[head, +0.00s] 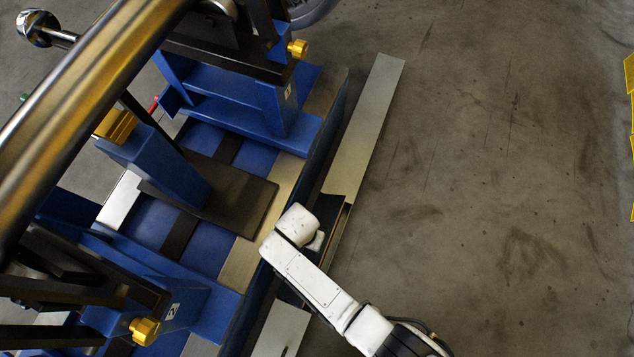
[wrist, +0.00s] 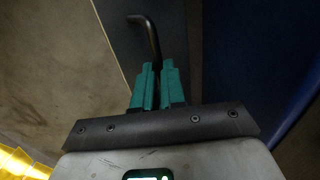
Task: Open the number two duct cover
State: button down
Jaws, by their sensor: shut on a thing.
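My gripper (wrist: 158,70) has teal fingers that are shut on a thin black bent handle (wrist: 148,35), whose hooked end sticks out past the fingertips. A dark grey panel (wrist: 176,40) lies behind the handle in the wrist view. In the head view, my white wrist hangs over a gap in the row of pale metal duct covers beside the blue base. A dark panel (head: 335,208) shows in that gap and looks tilted from the flat covers. My fingers and the handle are hidden in the head view. No cover number is readable.
A flat pale cover (head: 366,128) lies beyond the gap and another (head: 281,332) on the near side. The blue machine frame (head: 232,107) with yellow knobs stands to the left. Open concrete floor (head: 480,190) lies to the right, with yellow objects (head: 630,140) at the far right edge.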

jog(key=shift+w+a+f, duration=0.1)
jog(key=shift+w+a, duration=0.15)
jog(key=shift+a, duration=0.8)
jog(key=shift+s+d+f, duration=0.1)
jog(key=c, duration=1.7)
grip_release()
jog(key=o, duration=0.5)
jog(key=shift+r, duration=0.25)
notch_tip(320, 180, up, 10)
jog(key=p, duration=0.5)
jog(key=shift+w+a+r+p, duration=0.25)
jog(key=shift+a+p, duration=0.1)
jog(key=shift+a, duration=0.05)
jog(key=shift+c, duration=0.2)
